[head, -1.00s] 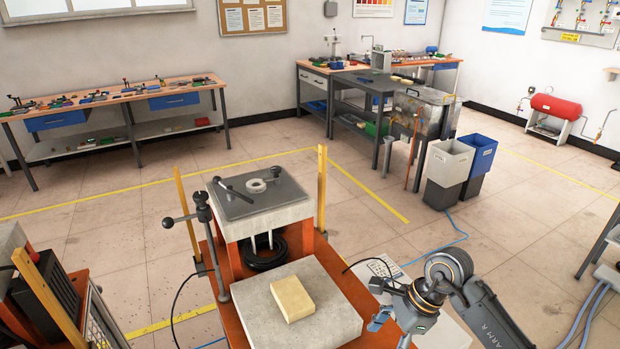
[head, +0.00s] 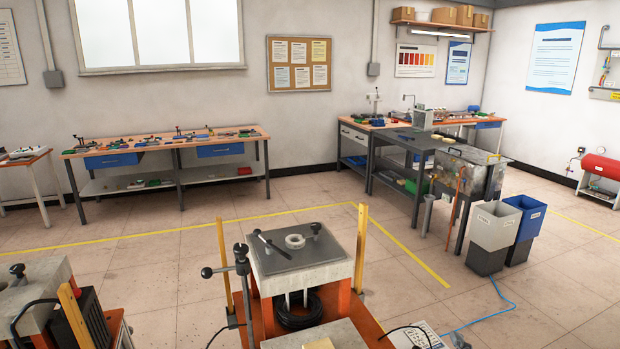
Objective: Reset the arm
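Neither of my grippers shows in the head view. A small piece at the bottom edge, right of centre, may be part of my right arm; the rest is out of frame. The induction heater (head: 297,267) stands at the bottom centre on an orange frame. A pale ring (head: 295,241) lies on its dark top plate, with a dark rod (head: 272,243) beside it. A tan block (head: 319,344) on the lower grey slab is cut off by the bottom edge.
A second machine (head: 40,285) stands at the lower left. Yellow posts (head: 361,248) flank the heater. Grey and blue bins (head: 494,236) stand on the right. Workbenches (head: 165,147) line the back wall. Open floor lies between them and the heater.

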